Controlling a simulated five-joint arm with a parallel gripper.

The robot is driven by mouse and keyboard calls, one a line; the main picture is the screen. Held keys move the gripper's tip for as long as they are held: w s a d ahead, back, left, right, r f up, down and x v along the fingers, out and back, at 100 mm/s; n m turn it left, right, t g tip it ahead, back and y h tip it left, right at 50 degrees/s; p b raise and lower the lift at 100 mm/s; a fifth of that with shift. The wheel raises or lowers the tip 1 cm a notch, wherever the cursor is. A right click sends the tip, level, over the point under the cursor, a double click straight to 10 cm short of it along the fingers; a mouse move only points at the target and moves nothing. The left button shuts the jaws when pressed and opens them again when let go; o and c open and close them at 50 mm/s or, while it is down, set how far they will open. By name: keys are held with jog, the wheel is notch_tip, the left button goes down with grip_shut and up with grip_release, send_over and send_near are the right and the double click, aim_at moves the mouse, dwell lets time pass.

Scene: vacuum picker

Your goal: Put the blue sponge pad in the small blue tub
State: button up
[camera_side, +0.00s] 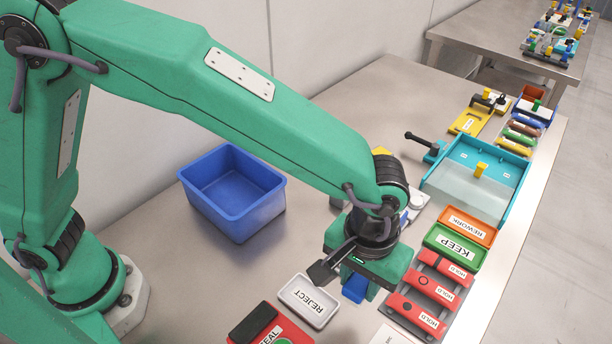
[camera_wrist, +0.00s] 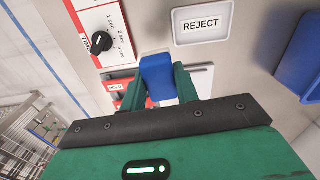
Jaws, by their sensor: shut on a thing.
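The blue sponge pad (camera_side: 354,288) is held in my gripper (camera_side: 358,280), below the gripper's body in the side view. In the wrist view the pad (camera_wrist: 157,76) sits between the two green fingers of my gripper (camera_wrist: 159,92), which are shut on it. The pad appears to be above the table, near the white REJECT tray, though its exact height is hard to tell. The small blue tub (camera_side: 236,215) stands on the table to the left of my gripper, and its visible inside looks empty. Part of the tub (camera_wrist: 303,60) shows at the right edge of the wrist view.
The REJECT tray (camera_side: 316,317) lies just left of the pad. Red HOLD pieces (camera_side: 413,310), a green KEEP tray (camera_side: 453,248) and a cyan-walled tray (camera_side: 448,191) are to the right. Table behind the tub is clear.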

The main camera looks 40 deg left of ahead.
jog(key=a+r+n, duration=0.1)
jog(key=a+n, duration=1.6)
jog(key=a, duration=0.9)
jog(key=shift+s+a+r, duration=0.25)
jog(key=shift+s+a, duration=0.05)
jog(key=shift+s, duration=0.15)
send_over(236, 203)
notch_tip(236, 203, down, 7)
jog(key=shift+f, duration=0.15)
jog(key=shift+f, duration=1.85)
jog(key=shift+f, duration=0.15)
